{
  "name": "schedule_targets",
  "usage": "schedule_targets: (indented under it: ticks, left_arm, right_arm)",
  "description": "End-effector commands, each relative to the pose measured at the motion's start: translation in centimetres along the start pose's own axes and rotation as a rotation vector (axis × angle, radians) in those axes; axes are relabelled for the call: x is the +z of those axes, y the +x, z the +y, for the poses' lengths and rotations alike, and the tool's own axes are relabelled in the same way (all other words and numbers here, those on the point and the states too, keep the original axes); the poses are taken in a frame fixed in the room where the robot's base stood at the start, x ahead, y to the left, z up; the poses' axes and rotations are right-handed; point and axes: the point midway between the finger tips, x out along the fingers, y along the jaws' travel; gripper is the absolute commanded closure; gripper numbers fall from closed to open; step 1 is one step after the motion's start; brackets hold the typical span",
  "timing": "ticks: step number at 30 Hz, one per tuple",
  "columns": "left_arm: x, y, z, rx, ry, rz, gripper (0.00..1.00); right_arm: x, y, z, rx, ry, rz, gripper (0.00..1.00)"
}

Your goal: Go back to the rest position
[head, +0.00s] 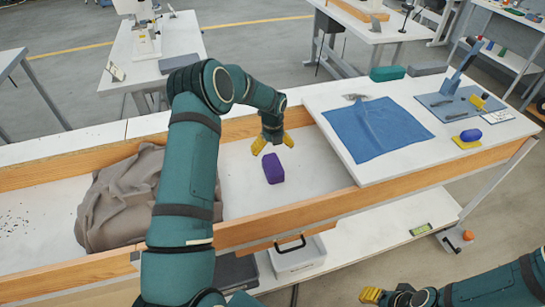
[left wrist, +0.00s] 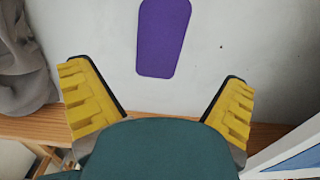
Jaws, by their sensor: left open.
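My left gripper (head: 273,143) is open and empty above the white trough of the bench. Its two yellow fingers stand wide apart in the left wrist view (left wrist: 157,98). A purple block (head: 273,168) lies on the trough floor just below the fingers in the head view, apart from them. It also shows in the left wrist view (left wrist: 163,38), beyond the fingertips. My right gripper (head: 371,295) shows only in part at the bottom edge of the head view; its opening cannot be told.
Wooden rails (head: 290,218) border the trough. A crumpled grey-brown cloth (head: 115,205) lies at its left. On the white top at right are a blue cloth (head: 375,128), a purple item (head: 470,135) and a blue tool plate (head: 440,105).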

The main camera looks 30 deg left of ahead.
Motion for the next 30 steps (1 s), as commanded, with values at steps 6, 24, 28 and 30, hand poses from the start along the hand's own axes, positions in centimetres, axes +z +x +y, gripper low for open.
schedule_targets:
  ticks: [6, 24, 28, 30]
  left_arm:
    - [0.0, -1.6, 0.0, 0.0, 0.0, 0.0, 0.0]
    - [0.0, -1.9, 0.0, 0.001, 0.0, 0.001, 0.0]
    - [0.0, -4.0, 0.0, 0.0, 0.0, 0.0, 0.0]
    - [0.0, -5.8, 0.0, 0.0, 0.0, 0.0, 0.0]
  right_arm:
    - [0.1, -0.3, -0.1, 0.0, 0.0, -0.002, 0.53]
    - [0.0, -0.6, -0.2, 0.0, 0.001, -0.001, 0.53]
    - [-0.5, -2.5, -0.9, 0.0, 0.003, 0.007, 0.53]
    - [-0.9, -4.1, -1.5, 0.0, 0.006, 0.016, 0.53]
